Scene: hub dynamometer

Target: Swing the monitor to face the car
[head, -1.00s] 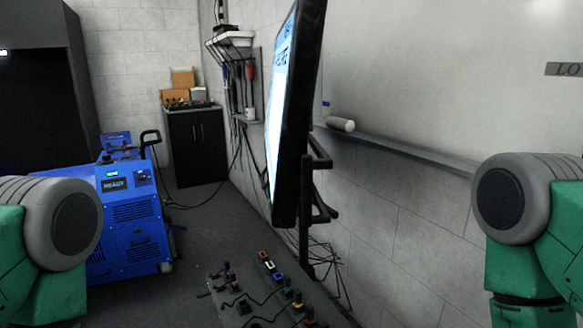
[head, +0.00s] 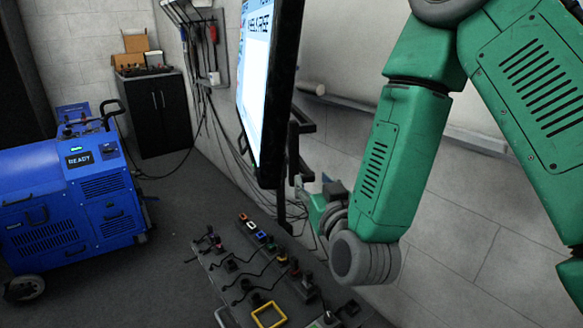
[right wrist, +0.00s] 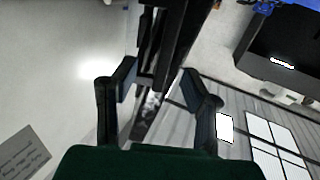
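The monitor (head: 283,90) is seen almost edge-on in the head view, with its bright screen (head: 254,70) facing left. A black bracket with bars (head: 294,150) is behind its right side. My right gripper (head: 302,186) is low beside this bracket, partly hidden behind my own forearm. In the right wrist view my right gripper (right wrist: 160,76) has its two fingers spread apart. A dark bar (right wrist: 172,45) shows between and beyond the fingertips; I cannot tell whether they touch it. My left gripper is out of view. I cannot make out a car.
A blue wheeled machine (head: 100,185) marked READY stands at the left. A low bench with cables and connectors (head: 240,270) lies below the monitor. A black cabinet (head: 160,115) stands at the back. The wall is close on the right; grey floor (head: 170,220) is open left of the bench.

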